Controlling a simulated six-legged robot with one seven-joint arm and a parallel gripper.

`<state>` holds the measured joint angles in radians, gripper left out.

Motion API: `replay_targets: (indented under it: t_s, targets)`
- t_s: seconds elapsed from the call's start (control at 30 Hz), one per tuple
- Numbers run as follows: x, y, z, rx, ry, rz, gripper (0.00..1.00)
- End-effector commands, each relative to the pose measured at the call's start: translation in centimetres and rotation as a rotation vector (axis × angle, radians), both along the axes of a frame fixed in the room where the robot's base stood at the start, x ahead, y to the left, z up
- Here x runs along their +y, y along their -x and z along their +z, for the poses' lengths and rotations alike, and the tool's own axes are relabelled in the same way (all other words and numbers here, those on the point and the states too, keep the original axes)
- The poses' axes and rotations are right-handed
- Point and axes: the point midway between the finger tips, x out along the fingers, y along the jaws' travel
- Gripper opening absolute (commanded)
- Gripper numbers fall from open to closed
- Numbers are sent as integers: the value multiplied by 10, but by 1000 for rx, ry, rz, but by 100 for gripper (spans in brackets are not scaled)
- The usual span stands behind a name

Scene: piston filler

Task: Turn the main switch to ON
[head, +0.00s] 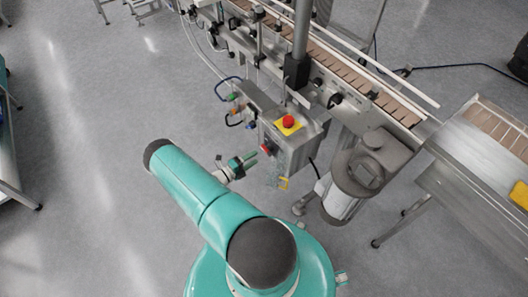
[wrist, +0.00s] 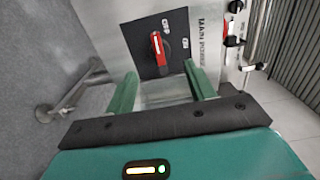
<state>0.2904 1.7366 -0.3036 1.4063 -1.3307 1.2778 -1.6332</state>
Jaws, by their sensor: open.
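The main switch (wrist: 160,49) is a red rotary handle with a white stripe on a dark plate, on a light metal panel (wrist: 112,20) lettered "MAIN POWER". In the head view the red switch (head: 266,148) shows small on the side of the control box (head: 298,150). My gripper (wrist: 160,85) is open, with its two green fingers apart and nothing between them. The switch lies just beyond the fingertips, roughly centred between them. In the head view my gripper (head: 250,158) is close to the box's left side.
A red emergency button (head: 288,121) on a yellow plate tops the box. Hoses and fittings (head: 236,100) hang behind it. A motor (head: 352,180) stands to its right under the conveyor (head: 370,90). The floor (head: 90,150) at left is clear.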

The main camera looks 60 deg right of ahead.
Motion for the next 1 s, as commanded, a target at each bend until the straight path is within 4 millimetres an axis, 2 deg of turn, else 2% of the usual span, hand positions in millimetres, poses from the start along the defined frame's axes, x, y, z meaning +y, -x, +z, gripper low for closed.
replay_targets:
  t_s: [0.1, 0.3, 0.5, 0.73, 0.93, 0.97, 1.0]
  targets:
    - [-22, 12, 0, 0, 1, -4, 54]
    - [-50, 26, 0, -1, 0, -2, 54]
    - [-60, 31, 0, -1, 0, -1, 54]
    - [-60, 31, 0, -1, 0, 0, 54]
    - [-60, 31, 0, -1, 0, 0, 15]
    - [-60, 31, 0, -1, 0, 0, 10]
    - [-60, 31, 0, -1, 0, 0, 10]
